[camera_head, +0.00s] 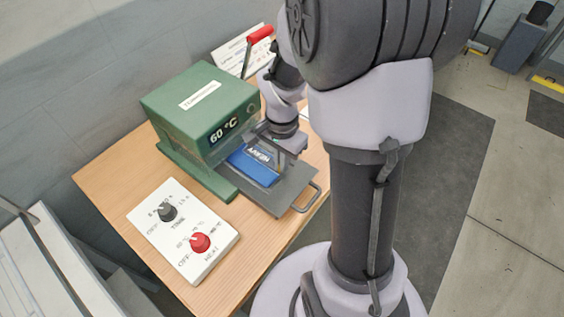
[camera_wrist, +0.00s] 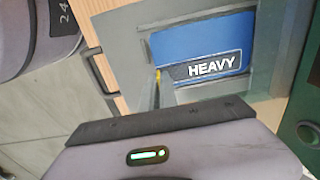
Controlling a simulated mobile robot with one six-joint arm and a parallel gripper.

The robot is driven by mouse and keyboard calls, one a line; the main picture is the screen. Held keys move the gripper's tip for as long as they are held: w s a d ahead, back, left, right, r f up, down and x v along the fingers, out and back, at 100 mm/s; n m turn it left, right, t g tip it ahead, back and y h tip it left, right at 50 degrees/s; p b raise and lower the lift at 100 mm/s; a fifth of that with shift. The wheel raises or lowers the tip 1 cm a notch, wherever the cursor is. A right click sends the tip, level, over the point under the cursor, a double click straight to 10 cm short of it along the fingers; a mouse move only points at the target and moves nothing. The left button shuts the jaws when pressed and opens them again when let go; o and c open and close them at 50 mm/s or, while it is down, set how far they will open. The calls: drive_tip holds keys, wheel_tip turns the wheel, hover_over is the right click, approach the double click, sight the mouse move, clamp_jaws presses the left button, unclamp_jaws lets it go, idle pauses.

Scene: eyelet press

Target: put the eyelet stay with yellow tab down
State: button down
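A small yellow tab (camera_wrist: 158,75) shows at the tip of my gripper (camera_wrist: 157,88) in the wrist view, at the left end of a dark strip lettered HEAVY. I cannot make out the rest of the eyelet stay or its outline. The strip lies along the edge of a blue piece (camera_wrist: 200,40), which sits in a grey frame on the press tray (camera_wrist: 125,25). In the head view my gripper (camera_head: 275,150) is low over the blue piece (camera_head: 252,168). The fingers are narrow and partly hidden, so their opening does not show.
The green press (camera_head: 190,110) reads 60 °C and stands behind the tray, with a red-knobbed lever (camera_head: 260,34) above. A white control box (camera_head: 183,230) with a black and a red knob sits on the wooden table (camera_head: 115,170). The tray has a handle (camera_head: 308,197) at its front.

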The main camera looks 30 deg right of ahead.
drive_tip(key=c, duration=2.1)
unclamp_jaws()
drive_tip(key=shift+f, duration=0.2)
drive_tip(key=o, duration=0.5)
drive_tip(key=shift+c, duration=0.2)
wheel_tip(320, 180, up, 12)
drive_tip(key=p, duration=0.5)
drive_tip(key=s+a+r+n+t+y, duration=0.2)
drive_tip(key=s+a+r+n+t, duration=0.3)
drive_tip(key=s+a+r+n, duration=0.4)
drive_tip(key=s+a+r, duration=0.2)
drive_tip(key=a, duration=0.3)
drive_tip(key=shift+s+a+r+n+t, duration=0.15)
drive_tip(key=shift+a+r+n+t, duration=0.15)
drive_tip(key=shift+t, duration=0.1)
